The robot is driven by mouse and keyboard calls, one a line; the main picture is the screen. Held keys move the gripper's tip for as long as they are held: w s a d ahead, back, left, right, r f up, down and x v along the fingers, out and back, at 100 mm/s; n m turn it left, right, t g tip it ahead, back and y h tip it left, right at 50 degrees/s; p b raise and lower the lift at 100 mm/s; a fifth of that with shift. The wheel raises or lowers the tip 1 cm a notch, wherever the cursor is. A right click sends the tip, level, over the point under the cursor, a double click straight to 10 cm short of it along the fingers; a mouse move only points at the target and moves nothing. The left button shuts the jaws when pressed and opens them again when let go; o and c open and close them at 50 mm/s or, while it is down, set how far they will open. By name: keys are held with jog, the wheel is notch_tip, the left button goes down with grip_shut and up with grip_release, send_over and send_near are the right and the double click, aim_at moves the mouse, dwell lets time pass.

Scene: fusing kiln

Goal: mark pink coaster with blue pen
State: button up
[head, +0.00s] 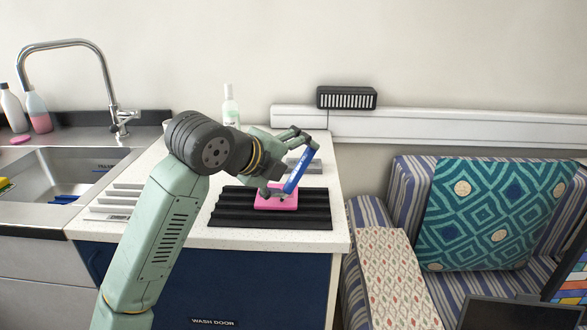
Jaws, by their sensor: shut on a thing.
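The pink coaster (262,203) lies on a black ribbed mat (230,219) on the white counter. My gripper (291,169) is above the coaster and is shut on the blue pen (303,168). The pen is tilted, its upper end to the right and its lower end down at the coaster's right part. I cannot tell whether the tip touches the coaster. My gripper and the pen hide part of the coaster, and no mark on it can be made out.
A steel sink (70,172) with a tall tap (110,85) is at the left. A white bottle (230,106) stands at the counter's back, behind my arm. Grey ribbed strips (112,206) lie left of the mat. A striped sofa with a teal cushion (480,215) is at the right.

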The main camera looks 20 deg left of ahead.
jog(key=shift+s+a+b, duration=0.25)
jog(key=shift+a+b, duration=0.4)
jog(key=shift+a, duration=0.15)
jog(key=shift+s+a+b, duration=0.25)
jog(key=shift+a+b, duration=0.35)
jog(key=shift+a, duration=0.2)
dwell(0.5)
jog(key=shift+r, duration=0.15)
notch_tip(320, 180, up, 7)
jog(key=p, duration=0.4)
dwell(0.5)
dwell(0.4)
